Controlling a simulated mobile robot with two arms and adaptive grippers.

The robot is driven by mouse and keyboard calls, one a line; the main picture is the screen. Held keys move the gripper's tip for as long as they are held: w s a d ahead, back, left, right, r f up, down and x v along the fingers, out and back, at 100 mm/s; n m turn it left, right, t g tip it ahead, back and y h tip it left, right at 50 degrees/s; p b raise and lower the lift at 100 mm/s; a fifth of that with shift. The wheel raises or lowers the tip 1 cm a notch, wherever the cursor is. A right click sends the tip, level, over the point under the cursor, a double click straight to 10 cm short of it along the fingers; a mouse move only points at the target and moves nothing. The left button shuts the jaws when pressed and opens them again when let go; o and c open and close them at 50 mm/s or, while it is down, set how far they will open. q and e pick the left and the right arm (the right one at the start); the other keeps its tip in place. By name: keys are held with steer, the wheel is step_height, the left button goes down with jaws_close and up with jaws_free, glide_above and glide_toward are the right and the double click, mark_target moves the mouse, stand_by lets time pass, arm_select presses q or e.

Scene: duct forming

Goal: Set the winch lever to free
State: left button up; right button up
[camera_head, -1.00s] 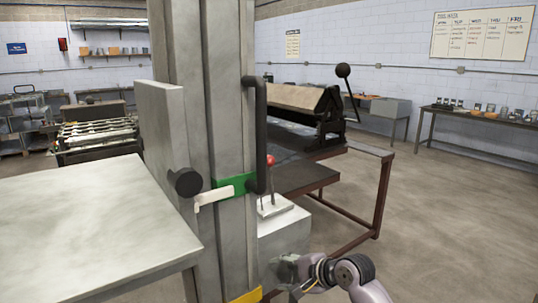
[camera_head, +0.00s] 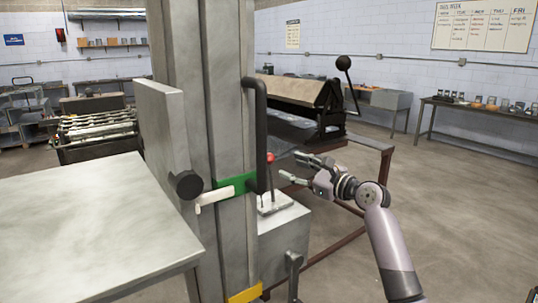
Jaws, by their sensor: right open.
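A lever with a red knob (camera_head: 270,158) stands upright on top of a grey box (camera_head: 285,222) behind the metal column. A pale lever (camera_head: 214,197) lies across a green band (camera_head: 236,183) on the column's front. No readable marking shows which lever is the winch lever. My right gripper (camera_head: 290,167) is open and empty, its fingers pointing left towards the red knob. A small gap shows between the fingertips and the red-knobbed lever; depth is hard to judge. My left gripper is not in view.
The tall metal column (camera_head: 232,70) with a black vertical handle (camera_head: 261,135) stands just left of the red-knobbed lever. A grey crank (camera_head: 294,272) is at the box's front. A bending machine (camera_head: 305,92) on a red-framed bench stands behind. A grey tabletop (camera_head: 90,225) fills the lower left.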

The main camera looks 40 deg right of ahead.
mark_target(273, 160)
steer(key=w, duration=0.3)
steer(key=w+p, duration=0.1)
steer(key=w, duration=0.3)
steer(key=w+p, duration=0.1)
steer(key=w, duration=0.2)
steer(key=shift+w+a, duration=0.2)
steer(key=shift+a, duration=0.05)
steer(key=shift+c, duration=0.6)
jaws_close()
